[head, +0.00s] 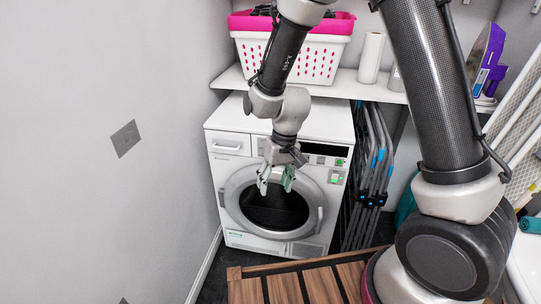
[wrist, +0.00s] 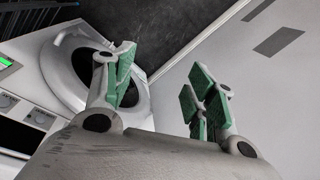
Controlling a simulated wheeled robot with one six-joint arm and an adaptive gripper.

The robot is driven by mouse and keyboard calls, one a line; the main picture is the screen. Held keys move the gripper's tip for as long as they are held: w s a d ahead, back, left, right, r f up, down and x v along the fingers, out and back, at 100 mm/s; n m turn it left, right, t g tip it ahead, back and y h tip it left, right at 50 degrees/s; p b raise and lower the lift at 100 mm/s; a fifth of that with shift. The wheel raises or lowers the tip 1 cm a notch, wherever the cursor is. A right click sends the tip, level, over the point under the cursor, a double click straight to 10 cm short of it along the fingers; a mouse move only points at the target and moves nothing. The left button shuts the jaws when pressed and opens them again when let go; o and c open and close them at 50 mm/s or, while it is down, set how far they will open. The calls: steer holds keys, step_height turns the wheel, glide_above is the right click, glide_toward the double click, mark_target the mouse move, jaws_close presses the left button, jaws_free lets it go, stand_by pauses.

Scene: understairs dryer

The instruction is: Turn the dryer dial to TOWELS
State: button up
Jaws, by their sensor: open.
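The white dryer (head: 228,168) stands against the wall under a shelf, with its round door shut. Its control panel runs along the top front, and my wrist and gripper cover part of it in the head view. My gripper (head: 275,186) is open and empty, pointing down in front of the door. Its green-padded fingers (wrist: 163,82) touch nothing visible.
A pink-and-white laundry basket (head: 315,58) and a paper roll (head: 372,57) stand on the shelf above. A folded grey rack (head: 372,185) leans right of the dryer. A slatted wooden surface (head: 285,290) lies in front. The grey wall closes the left side.

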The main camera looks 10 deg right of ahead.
steer(key=w+a+f+m+t+h, duration=0.1)
steer(key=w+a+f+t, duration=0.15)
steer(key=f, duration=0.55)
steer(key=w+a+f+m+t, duration=0.2)
steer(key=w+a+f, duration=0.15)
steer(key=f, duration=0.35)
steer(key=w+a+f+m+t+h, duration=0.1)
steer(key=w+a+f+t, duration=0.2)
steer(key=f, duration=0.5)
steer(key=w+d+r+m+t+h, duration=0.3)
steer(key=w+d+r+t+h, duration=0.15)
steer(key=r, duration=0.25)
steer(key=w+d+r+m+t+h, duration=0.25)
steer(key=w+d+r+t, duration=0.2)
steer(key=r, duration=0.35)
steer(key=x, duration=0.7)
steer(key=shift+w+a, duration=0.15)
steer(key=c, duration=1)
